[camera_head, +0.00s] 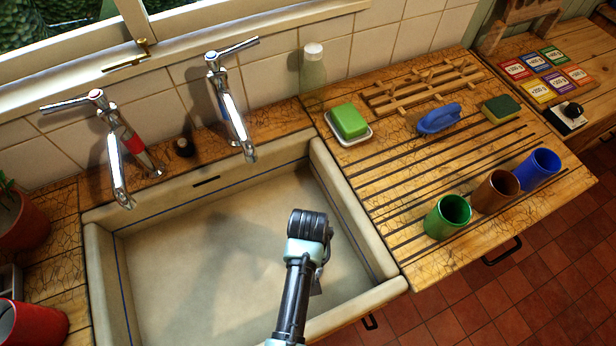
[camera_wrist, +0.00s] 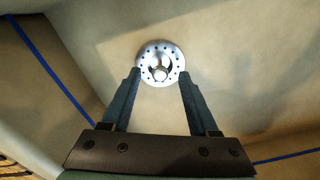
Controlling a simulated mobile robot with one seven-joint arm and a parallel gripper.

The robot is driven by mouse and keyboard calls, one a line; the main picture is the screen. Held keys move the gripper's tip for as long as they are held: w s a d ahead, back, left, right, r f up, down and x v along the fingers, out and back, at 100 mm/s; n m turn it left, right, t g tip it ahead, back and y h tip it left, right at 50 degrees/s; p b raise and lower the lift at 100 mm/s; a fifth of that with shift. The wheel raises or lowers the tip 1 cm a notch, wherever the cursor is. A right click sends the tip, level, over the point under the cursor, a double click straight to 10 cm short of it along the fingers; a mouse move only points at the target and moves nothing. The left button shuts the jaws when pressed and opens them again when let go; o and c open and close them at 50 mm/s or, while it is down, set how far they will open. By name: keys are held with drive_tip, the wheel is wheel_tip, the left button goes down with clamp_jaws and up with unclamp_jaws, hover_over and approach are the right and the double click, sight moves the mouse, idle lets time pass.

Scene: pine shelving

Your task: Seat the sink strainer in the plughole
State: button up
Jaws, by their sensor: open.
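A round shiny metal strainer (camera_wrist: 160,50) with a ring of small holes and a central knob shows in the wrist view, on the sink's pale floor. Whether it sits in the plughole or lies over or beside it, I cannot tell; no separate plughole shows. My gripper (camera_wrist: 160,75) is open, its two fingertips apart at the strainer's near left and right in the picture, with nothing held. The gap to the strainer is hard to judge. In the head view my arm reaches down into the cream sink (camera_head: 355,205), and the strainer is not visible there.
Two taps (camera_head: 233,105) (camera_head: 118,150) overhang the sink's back. The wooden drainer (camera_head: 400,190) at right holds a green soap (camera_head: 348,120), a blue brush (camera_head: 438,119), a sponge (camera_head: 501,108) and cups (camera_head: 447,216). The sink's walls surround my arm; its left floor is clear.

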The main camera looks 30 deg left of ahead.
wheel_tip(320, 180, up, 12)
idle(0.4)
idle(0.4)
